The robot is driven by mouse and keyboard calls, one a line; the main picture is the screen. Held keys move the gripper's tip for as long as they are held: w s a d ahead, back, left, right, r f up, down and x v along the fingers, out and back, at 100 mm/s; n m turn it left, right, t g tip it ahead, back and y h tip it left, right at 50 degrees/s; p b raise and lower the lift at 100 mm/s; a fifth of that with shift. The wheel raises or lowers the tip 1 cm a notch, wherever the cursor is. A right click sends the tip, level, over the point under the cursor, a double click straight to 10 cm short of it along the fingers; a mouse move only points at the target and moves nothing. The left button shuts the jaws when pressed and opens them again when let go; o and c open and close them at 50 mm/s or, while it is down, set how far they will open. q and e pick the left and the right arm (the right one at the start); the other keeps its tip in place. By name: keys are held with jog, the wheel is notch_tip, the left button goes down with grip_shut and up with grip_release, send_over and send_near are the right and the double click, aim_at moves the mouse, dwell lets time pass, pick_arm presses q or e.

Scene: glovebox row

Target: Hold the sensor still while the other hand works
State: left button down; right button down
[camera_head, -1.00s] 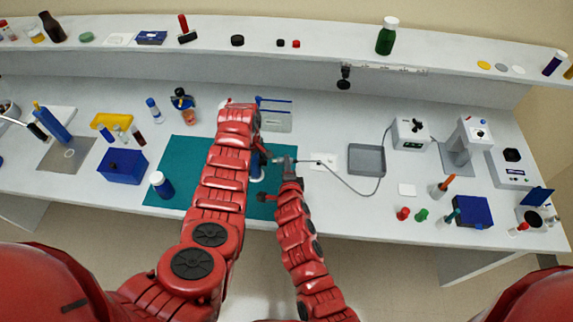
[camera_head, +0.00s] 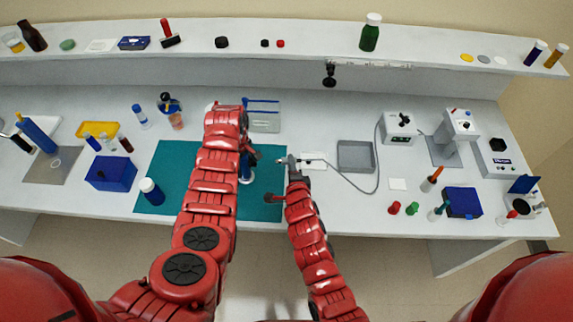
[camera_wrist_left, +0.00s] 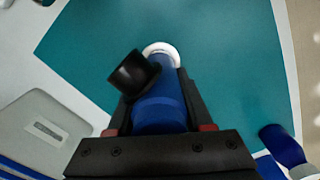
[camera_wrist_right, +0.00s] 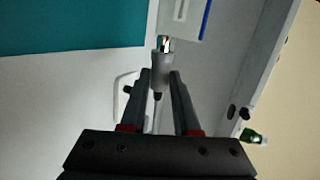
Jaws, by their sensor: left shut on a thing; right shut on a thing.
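The blue cylindrical sensor (camera_wrist_left: 160,112) is between the fingers of my left gripper (camera_wrist_left: 160,95), over the teal mat (camera_head: 175,165). A black round part (camera_wrist_left: 134,74) sticks out at its side, and a white ring (camera_wrist_left: 160,50) shows at its far end. In the head view my left arm hides much of the sensor (camera_head: 245,168). My right gripper (camera_wrist_right: 161,90) is shut on a grey cable plug (camera_wrist_right: 161,72) with a metal tip. The plug (camera_head: 283,160) points left toward the sensor, with a clear gap between them.
The cable (camera_head: 350,187) runs right to a white box (camera_head: 398,127). A grey tray (camera_head: 355,156) lies right of my right gripper. A blue-and-white bottle (camera_head: 152,191) stands on the mat's left part. A clear blue-edged holder (camera_head: 263,118) is behind the mat. A shelf spans the back.

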jog(key=shift+d, duration=0.25)
jog(key=shift+r, duration=0.15)
notch_tip(320, 180, up, 7)
dwell(0.8)
pick_arm(q)
grip_release()
dwell(0.6)
notch_tip(320, 180, up, 12)
dwell(0.6)
